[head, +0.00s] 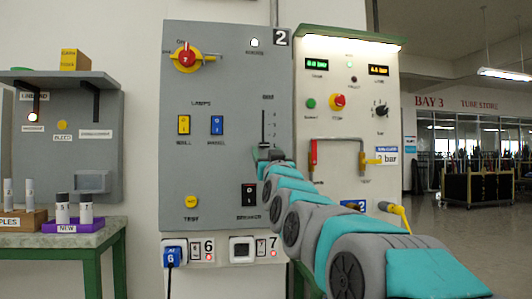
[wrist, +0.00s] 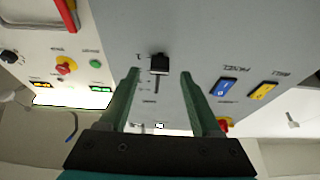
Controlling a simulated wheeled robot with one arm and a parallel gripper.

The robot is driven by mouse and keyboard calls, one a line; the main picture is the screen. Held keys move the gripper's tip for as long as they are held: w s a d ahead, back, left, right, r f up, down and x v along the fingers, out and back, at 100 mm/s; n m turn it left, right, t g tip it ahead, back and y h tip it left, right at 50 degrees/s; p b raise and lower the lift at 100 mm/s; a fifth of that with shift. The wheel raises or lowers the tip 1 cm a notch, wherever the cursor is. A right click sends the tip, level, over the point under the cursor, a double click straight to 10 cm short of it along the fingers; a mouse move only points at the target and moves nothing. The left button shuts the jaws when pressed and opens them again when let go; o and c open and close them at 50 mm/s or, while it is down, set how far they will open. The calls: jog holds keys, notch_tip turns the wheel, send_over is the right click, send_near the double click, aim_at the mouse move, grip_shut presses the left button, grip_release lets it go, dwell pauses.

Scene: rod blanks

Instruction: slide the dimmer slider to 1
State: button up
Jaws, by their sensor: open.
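The dimmer slider (head: 263,125) is a dark vertical slot with small scale marks on the grey panel in the head view. Its black knob (wrist: 159,64) shows in the wrist view, where the panel appears upside down. The knob sits at the end of the visible slot that is lower on the panel. My gripper (wrist: 160,74) is open, with one green finger on each side of the knob and a gap to both. In the head view my gripper (head: 268,154) is at the slot's lower end and hides the knob. The scale figures are too small to read surely.
A red and yellow rotary switch (head: 186,58), a yellow lamp switch (head: 183,125), a blue lamp switch (head: 217,125) and a black breaker (head: 249,195) share the panel. A lit panel with a red-handled pipe (head: 313,158) stands to the right.

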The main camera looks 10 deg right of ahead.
jog(key=v, duration=0.5)
dwell(0.3)
notch_tip(320, 180, down, 16)
jog(key=s+a+n+g+y, duration=0.1)
jog(key=s+a+g, duration=0.15)
jog(key=g, duration=0.35)
jog(key=s+f+g, duration=0.3)
jog(key=s+f, duration=0.3)
jog(key=f, duration=0.4)
jog(key=s+f+g, duration=0.4)
jog(key=s+f, duration=0.1)
jog(key=f, duration=0.5)
jog(key=s+d+f+g, duration=0.1)
jog(key=s+f+g, duration=0.2)
jog(key=s, duration=0.8)
jog(key=s+f+g, duration=0.4)
jog(key=s+f, duration=0.4)
jog(key=s, duration=0.3)
jog(key=s+d+f+m+g+h, duration=0.1)
jog(key=s+f+g, duration=0.3)
jog(key=s, duration=0.7)
jog(key=shift+d+f, duration=0.35)
jog(key=shift+f, duration=0.55)
jog(key=shift+s, duration=0.1)
